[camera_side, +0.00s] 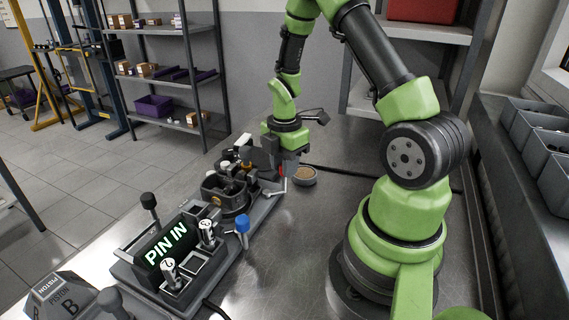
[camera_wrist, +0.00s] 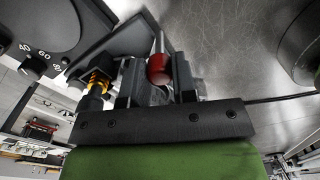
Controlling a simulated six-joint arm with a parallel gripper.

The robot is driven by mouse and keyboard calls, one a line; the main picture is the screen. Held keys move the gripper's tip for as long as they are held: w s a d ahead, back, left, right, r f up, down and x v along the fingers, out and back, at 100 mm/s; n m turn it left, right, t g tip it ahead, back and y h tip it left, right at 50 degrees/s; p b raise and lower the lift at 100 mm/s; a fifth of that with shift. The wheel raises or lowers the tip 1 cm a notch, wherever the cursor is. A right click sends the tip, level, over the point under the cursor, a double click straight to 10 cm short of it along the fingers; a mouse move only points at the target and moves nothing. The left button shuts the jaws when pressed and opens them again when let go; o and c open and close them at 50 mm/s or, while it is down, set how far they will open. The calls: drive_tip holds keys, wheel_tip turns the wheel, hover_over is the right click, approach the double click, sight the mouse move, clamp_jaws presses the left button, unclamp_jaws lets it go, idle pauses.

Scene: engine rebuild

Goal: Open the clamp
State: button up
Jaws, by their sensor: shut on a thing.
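The clamp's red-tipped lever (camera_wrist: 159,69) shows between my fingers in the wrist view, with its metal rod pointing up in the picture. In the side view its red part (camera_side: 282,185) is small, at the right end of the fixture. My gripper (camera_side: 286,172) points down there, and its fingers (camera_wrist: 157,84) are shut on the lever's red handle. The rest of the clamp is mostly hidden behind my gripper and the fixture.
A grey fixture (camera_side: 263,207) holds a dark round part (camera_side: 226,192). A display reads "PIN IN" (camera_side: 166,244), near two labelled upright pieces and a blue-topped lever (camera_side: 242,226). A small round dish (camera_side: 304,177) stands just right of my gripper.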

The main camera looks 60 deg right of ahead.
drive_tip(key=o, duration=0.9)
drive_tip(key=shift+o, duration=0.2)
wheel_tip(320, 180, up, 10)
drive_tip(key=shift+f, duration=0.15)
drive_tip(key=s+a+r+m+t+y, duration=0.1)
drive_tip(key=s+a+r+m+t, duration=0.2)
drive_tip(key=s+a+r+m, duration=0.2)
drive_tip(key=s+a+r+m+t+y, duration=0.1)
drive_tip(key=s+a+r+m+t, duration=0.3)
drive_tip(key=a+r+m, duration=0.4)
drive_tip(key=a+m, duration=0.4)
drive_tip(key=shift+s+r+m, duration=0.3)
drive_tip(key=shift+s+r, duration=0.05)
